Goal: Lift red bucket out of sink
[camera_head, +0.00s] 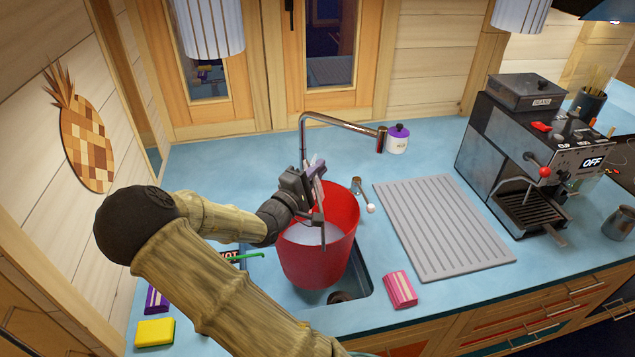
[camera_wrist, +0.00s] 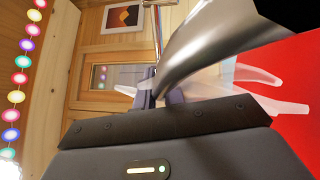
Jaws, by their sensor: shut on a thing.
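The red bucket (camera_head: 318,268) is upright or slightly tilted in the head view, over the sink (camera_head: 357,290), with pale contents showing inside. I cannot tell whether its base touches the sink bottom. My gripper (camera_head: 318,190) is at the top of the bucket and is shut on it. The exact grip point, rim or handle, is hard to make out. In the wrist view the bucket's red side (camera_wrist: 298,85) fills the right edge, and a curved silver piece crosses above the jaws.
The tap (camera_head: 340,122) arches just behind the bucket. A ribbed drainboard (camera_head: 440,225) and a coffee machine (camera_head: 540,150) stand to the right. A pink sponge (camera_head: 400,289) lies at the sink's front right, a yellow sponge (camera_head: 155,332) at front left. A purple-lidded jar (camera_head: 397,140) stands behind.

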